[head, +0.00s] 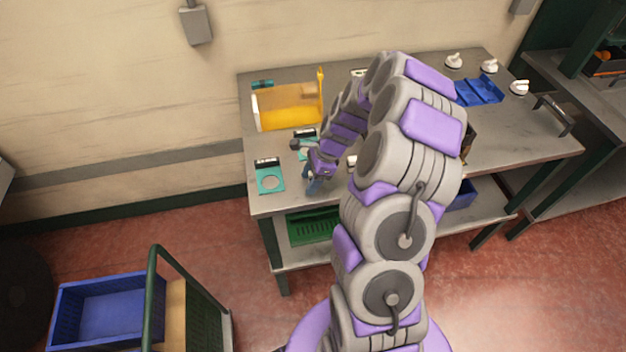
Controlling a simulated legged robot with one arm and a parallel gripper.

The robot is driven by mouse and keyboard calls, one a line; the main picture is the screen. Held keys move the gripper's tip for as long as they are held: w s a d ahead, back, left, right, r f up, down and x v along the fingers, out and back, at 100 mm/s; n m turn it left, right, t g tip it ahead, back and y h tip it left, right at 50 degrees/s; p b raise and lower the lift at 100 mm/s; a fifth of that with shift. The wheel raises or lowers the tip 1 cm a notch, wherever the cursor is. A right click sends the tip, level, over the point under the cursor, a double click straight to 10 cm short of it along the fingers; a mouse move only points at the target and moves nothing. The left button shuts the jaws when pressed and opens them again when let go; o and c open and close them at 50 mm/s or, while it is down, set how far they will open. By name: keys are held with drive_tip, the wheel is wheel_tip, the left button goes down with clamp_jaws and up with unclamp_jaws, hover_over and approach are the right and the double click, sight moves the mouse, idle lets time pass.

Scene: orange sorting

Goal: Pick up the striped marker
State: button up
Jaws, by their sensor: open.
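I cannot make out a striped marker in the head view; it may be too small or hidden behind my arm. My gripper (313,186) is open, low over the near left part of the grey table (525,150). It is just right of a teal plate with a pale round patch (270,179). A second teal plate (305,133) lies behind it, partly covered by my wrist. I see nothing clear between the fingers.
A yellow bin (290,117) stands at the table's back left. A blue tray (479,91) and white knob-like objects (489,66) are at the back right. My arm covers the table's middle. A green crate (314,226) sits on the shelf below.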

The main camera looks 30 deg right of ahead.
drive_tip(key=shift+a, duration=0.15)
drive_tip(key=shift+c, duration=0.3)
drive_tip(key=shift+c, duration=0.7)
clamp_jaws()
drive_tip(key=shift+r, duration=0.1)
